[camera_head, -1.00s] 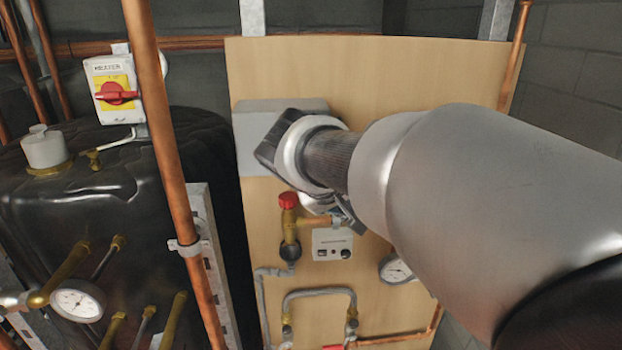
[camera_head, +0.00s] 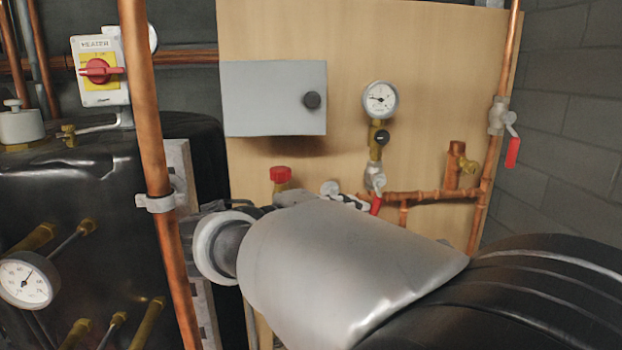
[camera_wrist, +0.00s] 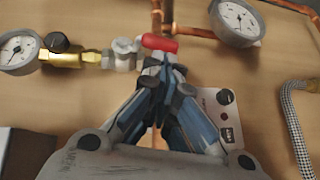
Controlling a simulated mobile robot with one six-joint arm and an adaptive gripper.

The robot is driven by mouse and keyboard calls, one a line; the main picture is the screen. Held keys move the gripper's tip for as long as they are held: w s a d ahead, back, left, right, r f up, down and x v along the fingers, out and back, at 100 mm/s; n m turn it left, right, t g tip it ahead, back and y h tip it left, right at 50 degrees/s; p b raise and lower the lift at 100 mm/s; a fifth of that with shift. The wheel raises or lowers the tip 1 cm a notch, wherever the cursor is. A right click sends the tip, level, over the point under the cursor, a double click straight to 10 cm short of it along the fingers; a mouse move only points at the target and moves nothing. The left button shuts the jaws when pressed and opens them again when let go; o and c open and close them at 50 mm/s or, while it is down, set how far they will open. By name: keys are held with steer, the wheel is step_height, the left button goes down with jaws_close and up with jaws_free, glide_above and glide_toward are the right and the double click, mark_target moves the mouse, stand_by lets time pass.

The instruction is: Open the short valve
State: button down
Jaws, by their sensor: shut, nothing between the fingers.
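A small valve with a red lever handle (camera_head: 376,205) sits below the upper gauge on the wooden board in the head view. Its red handle (camera_wrist: 160,43) also shows in the wrist view, beside a silver valve body (camera_wrist: 125,54). Another red-handled valve (camera_head: 512,152) is on the vertical copper pipe at the right of the head view. I cannot tell for sure which is the short valve. My gripper (camera_wrist: 163,78) is shut and empty, its fingertips just below the red handle in the wrist view; contact cannot be told. In the head view my arm hides most of the gripper.
The upper gauge (camera_head: 380,98) and a grey box (camera_head: 275,98) are on the board. A red cap (camera_head: 280,174) shows above my arm. A copper pipe (camera_head: 150,130) stands at left before the black tank (camera_head: 75,185). A braided hose (camera_wrist: 293,125) runs at right in the wrist view.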

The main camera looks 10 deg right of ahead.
steer(key=shift+d+f+b, duration=0.4)
steer(key=shift+f+b, duration=0.05)
steer(key=shift+b, duration=0.25)
steer(key=shift+d+b, duration=0.15)
steer(key=shift+b, duration=0.15)
steer(key=shift+s+f, duration=0.1)
steer(key=v, duration=1.2)
steer(key=shift+f, duration=0.25)
